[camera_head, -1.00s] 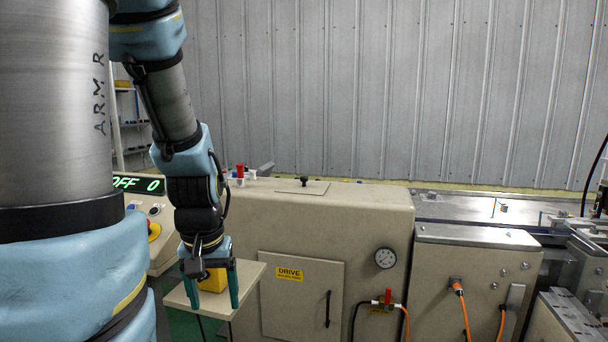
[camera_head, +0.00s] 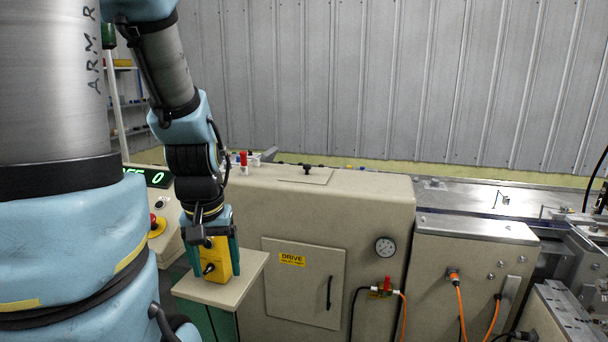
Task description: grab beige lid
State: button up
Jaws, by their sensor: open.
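The beige lid (camera_head: 304,176) is a flat plate with a small black knob, on top of the long beige machine (camera_head: 372,212). It lies flat, level with the machine's top. My gripper (camera_head: 215,270) is well to the left of the lid and lower, pointing down over a small beige table. Its teal fingers are open. A yellow box (camera_head: 217,262) with a black knob shows between or just behind the fingers; I cannot tell whether they touch it.
The small table (camera_head: 235,284) stands against the machine's front. A control panel with a green display (camera_head: 158,177) and a red button is at left. Small red and white parts (camera_head: 243,160) lie on the machine left of the lid. A ribbed metal wall stands behind.

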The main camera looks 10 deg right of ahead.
aim_at(305, 174)
jog(key=l+u, duration=0.3)
jog(key=l, duration=0.2)
jog(key=i+l+u, duration=0.1)
jog(key=l+u, duration=0.2)
jog(key=l, duration=0.2)
jog(key=k+l+u, duration=0.1)
jog(key=l+u, duration=0.2)
jog(key=k+l+u, duration=0.1)
jog(key=u, duration=0.15)
jog(key=l, duration=0.1)
